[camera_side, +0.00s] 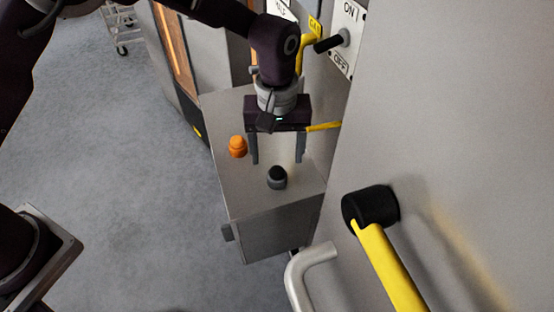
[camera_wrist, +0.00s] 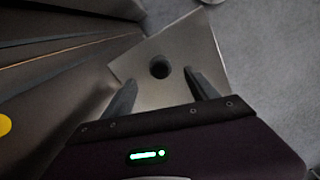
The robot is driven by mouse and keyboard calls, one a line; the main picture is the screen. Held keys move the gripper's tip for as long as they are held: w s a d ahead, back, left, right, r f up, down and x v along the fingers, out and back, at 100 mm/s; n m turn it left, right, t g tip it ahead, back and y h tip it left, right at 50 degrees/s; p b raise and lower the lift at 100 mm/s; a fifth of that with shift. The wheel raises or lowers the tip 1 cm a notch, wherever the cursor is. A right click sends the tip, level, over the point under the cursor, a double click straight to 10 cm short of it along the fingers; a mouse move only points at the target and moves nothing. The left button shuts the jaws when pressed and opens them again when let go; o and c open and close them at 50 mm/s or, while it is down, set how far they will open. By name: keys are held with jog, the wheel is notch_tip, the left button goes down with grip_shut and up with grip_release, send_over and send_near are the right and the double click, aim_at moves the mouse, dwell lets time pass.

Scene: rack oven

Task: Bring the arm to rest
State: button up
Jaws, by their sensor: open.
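My gripper (camera_side: 277,160) is open and empty, pointing down above a grey metal cabinet top (camera_side: 285,195). Its two fingers hang apart over the cabinet, and they also show in the wrist view (camera_wrist: 163,88). A black knob (camera_side: 277,177) stands on the cabinet top, just below and in front of the fingers in the side view. In the wrist view the black knob (camera_wrist: 159,67) lies beyond the gap between the fingertips, with nothing held. An orange knob (camera_side: 237,146) stands to the left of the fingers.
An ON/OFF switch (camera_side: 331,42) with a black lever is on the wall behind my gripper. A yellow bar with a black end (camera_side: 370,206) and a metal handle (camera_side: 308,270) stick out at the right front. Grey floor (camera_side: 130,170) is clear at left.

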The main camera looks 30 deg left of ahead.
jog(key=s+a+r+m+t+h, duration=0.1)
jog(key=s+a+r, duration=0.2)
jog(key=a+r, duration=0.45)
jog(key=s+a+r+m+t+h, duration=0.1)
jog(key=s+a+r, duration=0.25)
jog(key=r, duration=0.65)
jog(key=s+a+r+m+t+y, duration=0.1)
jog(key=s+a, duration=0.4)
jog(key=s, duration=0.4)
jog(key=s+a+r+m+t+y, duration=0.1)
jog(key=s+a+r+m+t, duration=0.1)
jog(key=s+a, duration=0.4)
jog(key=s, duration=0.3)
jog(key=shift+m+t, duration=0.3)
jog(key=shift+o, duration=0.2)
